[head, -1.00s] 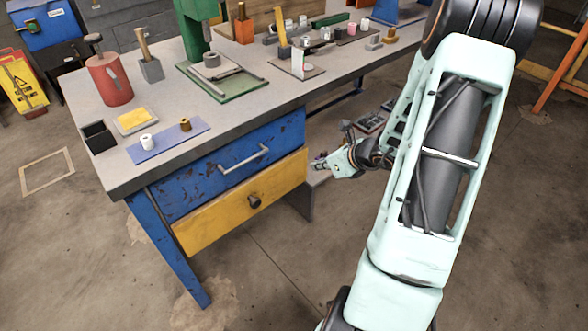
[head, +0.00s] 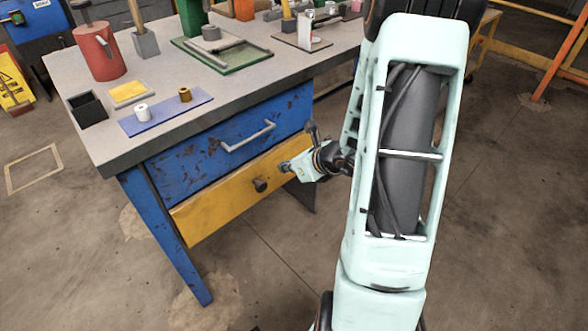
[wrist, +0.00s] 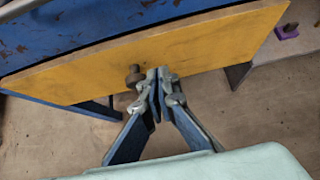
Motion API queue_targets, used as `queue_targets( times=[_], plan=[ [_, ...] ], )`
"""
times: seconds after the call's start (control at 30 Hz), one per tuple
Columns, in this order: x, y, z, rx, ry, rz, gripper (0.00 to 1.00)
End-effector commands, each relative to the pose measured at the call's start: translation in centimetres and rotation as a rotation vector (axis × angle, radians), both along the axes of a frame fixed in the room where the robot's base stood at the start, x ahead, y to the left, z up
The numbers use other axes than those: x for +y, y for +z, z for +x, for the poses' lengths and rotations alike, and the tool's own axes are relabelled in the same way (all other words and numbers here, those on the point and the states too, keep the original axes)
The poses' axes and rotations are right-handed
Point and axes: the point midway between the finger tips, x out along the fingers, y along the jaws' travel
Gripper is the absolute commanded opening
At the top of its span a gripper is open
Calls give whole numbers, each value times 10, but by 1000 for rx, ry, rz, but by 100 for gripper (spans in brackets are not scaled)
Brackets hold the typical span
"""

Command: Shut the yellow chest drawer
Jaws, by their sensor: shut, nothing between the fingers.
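The yellow drawer front (head: 218,203) sits below the blue drawer (head: 225,140) of the workbench. It appears to stand a little forward of the blue front; how far is hard to tell. Its dark round knob (head: 260,185) is near the middle. In the wrist view the yellow front (wrist: 205,45) crosses the top, with the knob (wrist: 134,76) just left of my fingertips. My gripper (head: 284,167) is at the right part of the yellow front. Its fingertips (wrist: 159,74) are together and empty, close to the panel; contact cannot be told.
The bench top (head: 130,90) holds a red canister (head: 98,52), a black open box (head: 87,108), a blue mat (head: 165,115) with small cylinders, and a green tray (head: 222,52). The floor (head: 260,265) in front of the drawers is clear.

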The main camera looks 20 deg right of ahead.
Motion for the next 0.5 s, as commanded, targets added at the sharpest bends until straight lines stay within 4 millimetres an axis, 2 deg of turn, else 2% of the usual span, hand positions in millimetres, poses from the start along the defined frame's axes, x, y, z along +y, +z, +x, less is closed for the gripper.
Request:
queue_targets(
  times=[0.03,0.1,0.3,0.5],
  plan=[
    [3,-12,8,0,3,1,0],
    [7,-21,17,1,3,1,0],
    [14,-15,44,-1,2,0,0],
    [17,-14,53,0,1,1,0]
  ],
)
